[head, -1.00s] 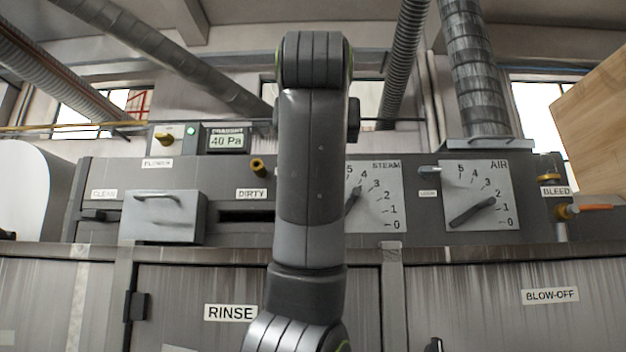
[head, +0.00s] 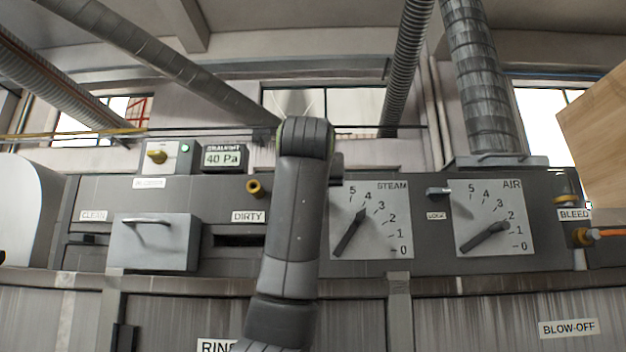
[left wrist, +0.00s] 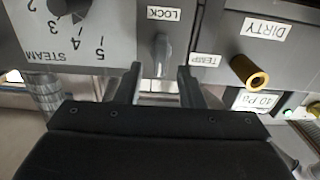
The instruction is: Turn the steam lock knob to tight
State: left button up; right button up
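The steam lock knob (left wrist: 162,52) is a small grey lever under a LOCK label (left wrist: 164,14), between the STEAM dial and the DIRTY label in the left wrist view, where lettering is upside down. It lies lengthwise up and down in that picture. My left gripper (left wrist: 160,76) is open, with one finger on each side of the knob's near end; I cannot tell whether either touches. In the head view my left arm hides this knob and the gripper. The STEAM dial (head: 387,235) shows right of my arm. My right gripper is not in view.
The AIR dial (head: 512,200) has its own lock lever (head: 438,191) to its left. A brass peg (left wrist: 250,71) sticks out near the DIRTY label (left wrist: 263,28). A grey drawer box (head: 155,250) stands out at the left, and a wooden board (head: 600,140) is at far right.

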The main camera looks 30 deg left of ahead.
pick_arm(q)
jog(key=x, duration=0.3)
jog(key=shift+w+a+p, duration=0.1)
jog(key=shift+w+p, duration=0.1)
jog(key=shift+p, duration=0.2)
jog(key=shift+f, duration=0.1)
grip_shut()
